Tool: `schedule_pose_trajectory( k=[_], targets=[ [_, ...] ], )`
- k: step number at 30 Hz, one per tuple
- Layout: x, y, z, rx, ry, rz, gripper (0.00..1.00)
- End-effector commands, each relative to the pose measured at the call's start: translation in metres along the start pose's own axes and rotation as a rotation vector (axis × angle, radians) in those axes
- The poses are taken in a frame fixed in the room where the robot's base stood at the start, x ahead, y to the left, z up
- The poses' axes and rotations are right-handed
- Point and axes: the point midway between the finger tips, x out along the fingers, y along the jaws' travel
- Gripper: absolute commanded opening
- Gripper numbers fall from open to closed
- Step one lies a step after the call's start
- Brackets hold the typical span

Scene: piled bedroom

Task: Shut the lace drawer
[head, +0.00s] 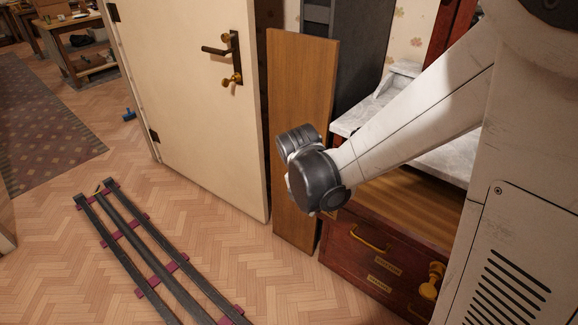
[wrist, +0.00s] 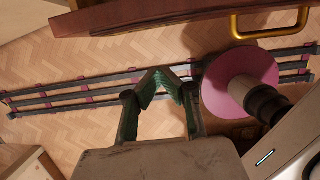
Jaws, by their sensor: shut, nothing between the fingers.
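A red-brown wooden drawer (head: 345,262) stands pulled out from a marble-topped chest at the lower right of the head view. Its wooden inside (head: 425,195) shows from above, and its front has a brass handle (head: 368,240) and small labels too small to read, so I cannot tell which is the lace one. In the wrist view a red-brown wooden edge (wrist: 150,14) with a brass handle (wrist: 236,24) crosses the top. My gripper (wrist: 162,70) is shut and empty, its fingertips below that edge, apart from the handle in the picture. The head view hides the fingers behind my wrist.
A brown board (head: 300,90) leans beside the drawer. A cream door (head: 195,90) with a dark handle stands left of it. Dark rails on pink ties (head: 150,255) cross the parquet floor. The marble top (head: 440,160) lies above the drawer. Open floor lies at left.

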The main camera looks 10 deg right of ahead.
Motion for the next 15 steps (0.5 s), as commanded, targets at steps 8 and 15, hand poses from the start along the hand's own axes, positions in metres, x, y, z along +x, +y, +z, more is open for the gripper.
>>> schedule_pose_trajectory(
  k=[8,15],
  targets=[
    [0.043,0.000,0.007,0.003,0.000,0.000,0.00],
    [0.047,0.000,0.033,0.002,0.000,0.001,0.00]
  ],
)
